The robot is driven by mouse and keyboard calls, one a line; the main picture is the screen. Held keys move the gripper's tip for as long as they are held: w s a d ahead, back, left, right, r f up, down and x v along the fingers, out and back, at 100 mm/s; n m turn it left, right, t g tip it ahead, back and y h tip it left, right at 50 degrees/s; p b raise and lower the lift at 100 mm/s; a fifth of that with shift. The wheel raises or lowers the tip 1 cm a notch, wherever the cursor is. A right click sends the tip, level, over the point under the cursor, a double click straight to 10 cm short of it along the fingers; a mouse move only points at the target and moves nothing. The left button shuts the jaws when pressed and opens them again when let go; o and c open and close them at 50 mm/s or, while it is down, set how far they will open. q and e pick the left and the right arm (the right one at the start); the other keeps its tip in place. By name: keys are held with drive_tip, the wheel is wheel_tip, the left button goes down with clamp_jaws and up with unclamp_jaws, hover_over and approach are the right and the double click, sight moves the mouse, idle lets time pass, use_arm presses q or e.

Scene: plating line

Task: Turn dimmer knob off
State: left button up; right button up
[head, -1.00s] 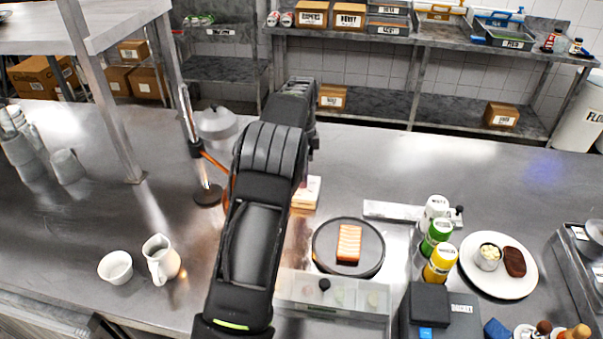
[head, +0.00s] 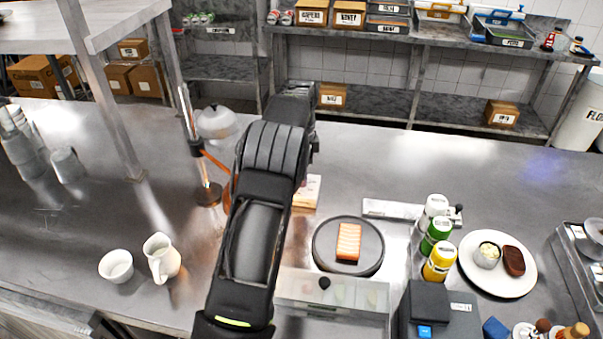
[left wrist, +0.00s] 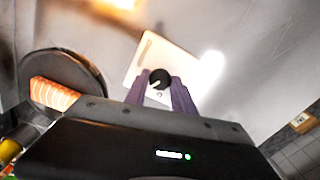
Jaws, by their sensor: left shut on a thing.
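The black dimmer knob (left wrist: 159,79) with a pale pointer line sits on a white plate (left wrist: 146,55) in the left wrist view. My left gripper (left wrist: 161,88) is shut on the knob, with a purple finger at each side of it. The pointer line slants down to the left. In the head view my left arm covers the gripper and the knob. My right gripper is in neither view.
A dark round plate (head: 323,257) with a salmon piece (head: 348,241) lies right of my arm. A lamp stand (head: 194,135), white jug (head: 160,259) and cup (head: 116,266) are left. The back right counter is clear.

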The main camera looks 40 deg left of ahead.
use_arm(q)
drive_tip(key=shift+n, duration=0.5)
clamp_jaws()
drive_tip(key=n, duration=0.4)
drive_tip(key=shift+n, duration=0.3)
drive_tip(key=n, duration=0.6)
drive_tip(key=shift+r+b, duration=0.1)
drive_tip(key=shift+b, duration=0.2)
drive_tip(key=n, duration=0.6)
drive_tip(key=shift+n, duration=0.4)
drive_tip(key=n, duration=0.5)
drive_tip(key=shift+n, duration=0.3)
drive_tip(key=o, duration=1.1)
unclamp_jaws()
drive_tip(key=shift+c, duration=0.2)
